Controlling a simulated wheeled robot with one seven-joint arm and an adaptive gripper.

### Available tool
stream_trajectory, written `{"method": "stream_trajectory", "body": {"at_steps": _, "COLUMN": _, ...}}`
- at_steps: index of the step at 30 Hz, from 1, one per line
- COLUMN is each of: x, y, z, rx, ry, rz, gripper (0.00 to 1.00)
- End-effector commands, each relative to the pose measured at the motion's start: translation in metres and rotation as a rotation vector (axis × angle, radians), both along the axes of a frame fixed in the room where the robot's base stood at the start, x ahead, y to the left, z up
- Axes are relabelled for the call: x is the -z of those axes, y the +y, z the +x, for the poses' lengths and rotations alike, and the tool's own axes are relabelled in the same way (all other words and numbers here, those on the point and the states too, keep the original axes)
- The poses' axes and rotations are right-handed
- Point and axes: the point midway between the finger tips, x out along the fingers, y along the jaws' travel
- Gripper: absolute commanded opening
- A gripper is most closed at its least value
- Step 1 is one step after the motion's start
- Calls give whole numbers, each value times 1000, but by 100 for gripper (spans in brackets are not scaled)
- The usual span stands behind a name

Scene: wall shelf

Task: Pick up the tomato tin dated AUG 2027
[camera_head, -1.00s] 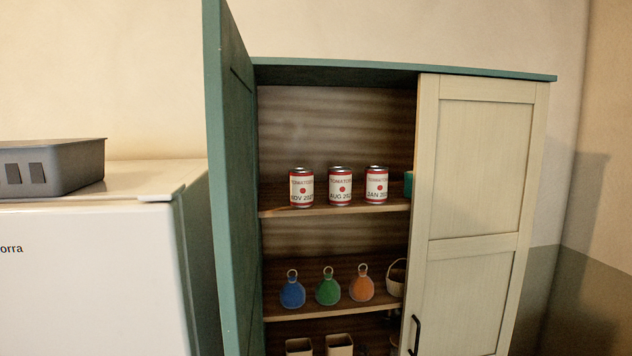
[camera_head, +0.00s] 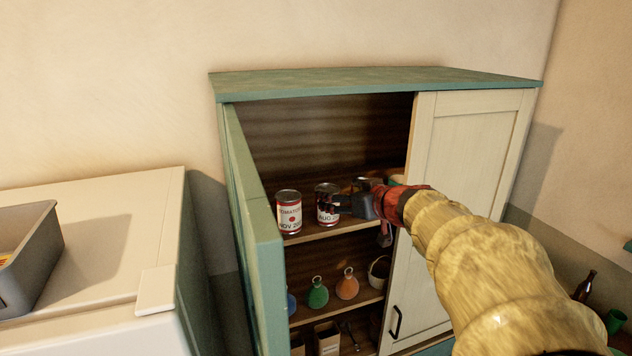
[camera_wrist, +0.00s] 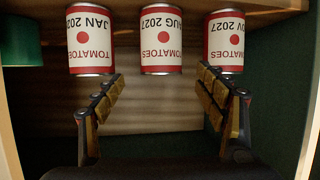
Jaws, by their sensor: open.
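The tomato tin dated AUG 2027 (camera_head: 326,212) stands upright on the cabinet's upper shelf, red and white, partly covered by my gripper (camera_head: 345,202). In the wrist view the picture is upside down. There the AUG 2027 tin (camera_wrist: 161,42) is in the middle, just beyond the fingertips. My gripper (camera_wrist: 161,78) is open and empty, one finger either side of that tin's line. The NOV 2027 tin (camera_head: 289,215) stands on its left in the head view. The JAN tin (camera_wrist: 90,42) shows clearly in the wrist view; my gripper mostly hides it in the head view.
The open left door (camera_head: 250,220) and closed right door (camera_head: 465,150) flank the opening. A green object (camera_wrist: 20,40) stands beyond the JAN tin.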

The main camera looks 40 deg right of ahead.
Motion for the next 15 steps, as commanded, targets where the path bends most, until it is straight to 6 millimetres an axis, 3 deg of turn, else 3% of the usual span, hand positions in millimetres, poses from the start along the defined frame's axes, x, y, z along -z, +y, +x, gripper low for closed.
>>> {"method": "stream_trajectory", "body": {"at_steps": 5, "x": 6, "y": -5, "z": 0, "rx": -27, "ry": 37, "rz": 33, "gripper": 72}}
{"method": "stream_trajectory", "body": {"at_steps": 15, "x": 22, "y": -6, "z": 32, "rx": -30, "ry": 38, "rz": 34, "gripper": 72}}
